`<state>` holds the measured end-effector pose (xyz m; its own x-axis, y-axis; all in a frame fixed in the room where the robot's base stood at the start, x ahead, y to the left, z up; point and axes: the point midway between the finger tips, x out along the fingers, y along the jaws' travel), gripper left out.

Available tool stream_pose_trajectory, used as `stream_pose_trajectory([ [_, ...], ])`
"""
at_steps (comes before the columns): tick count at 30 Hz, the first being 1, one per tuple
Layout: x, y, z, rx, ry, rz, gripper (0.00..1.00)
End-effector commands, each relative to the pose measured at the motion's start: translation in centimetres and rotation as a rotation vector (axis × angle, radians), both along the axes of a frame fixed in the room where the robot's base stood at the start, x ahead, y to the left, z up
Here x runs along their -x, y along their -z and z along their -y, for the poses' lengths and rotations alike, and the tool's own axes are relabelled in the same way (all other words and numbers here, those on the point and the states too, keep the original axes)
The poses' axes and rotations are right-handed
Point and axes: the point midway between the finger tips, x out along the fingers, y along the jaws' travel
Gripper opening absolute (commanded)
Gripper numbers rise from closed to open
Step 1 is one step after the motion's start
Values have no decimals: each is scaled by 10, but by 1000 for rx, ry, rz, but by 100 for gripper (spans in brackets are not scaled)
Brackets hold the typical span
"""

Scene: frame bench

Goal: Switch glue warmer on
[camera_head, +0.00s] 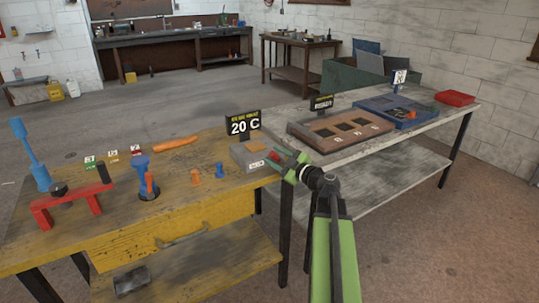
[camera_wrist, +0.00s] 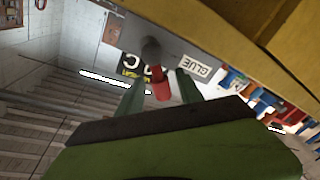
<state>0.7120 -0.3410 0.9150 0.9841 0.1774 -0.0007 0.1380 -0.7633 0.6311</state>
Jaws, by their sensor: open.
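The glue warmer is a grey box (camera_head: 246,158) at the right end of the yellow bench, with an orange-brown patch on top. Its black display (camera_head: 243,123) reads 20 C. In the wrist view its grey face (camera_wrist: 186,50) carries a GLUE label (camera_wrist: 195,68) and a red switch lever (camera_wrist: 160,88) on a dark round pivot. My gripper (camera_head: 284,159) is at the box's right side. In the wrist view my gripper (camera_wrist: 158,77) is open, with the red lever between its green fingers. I cannot tell whether either finger touches it.
The yellow bench (camera_head: 110,240) holds a red stand (camera_head: 70,196), blue tools and small orange and blue pieces (camera_head: 195,176). A grey bench to the right bears a brown panel (camera_head: 340,132), a blue tray (camera_head: 395,108) and a red bin (camera_head: 455,98). Open floor lies right of the benches.

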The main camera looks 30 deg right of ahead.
Motion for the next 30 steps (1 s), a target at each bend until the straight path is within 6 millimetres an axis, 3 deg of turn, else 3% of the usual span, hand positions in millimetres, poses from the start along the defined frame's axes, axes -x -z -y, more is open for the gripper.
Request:
stream_pose_trajectory([
  [8,-1,0,-2,0,-2,0,42],
  [18,-1,0,-2,0,-2,0,0],
  [30,1,0,3,-30,2,0,0],
])
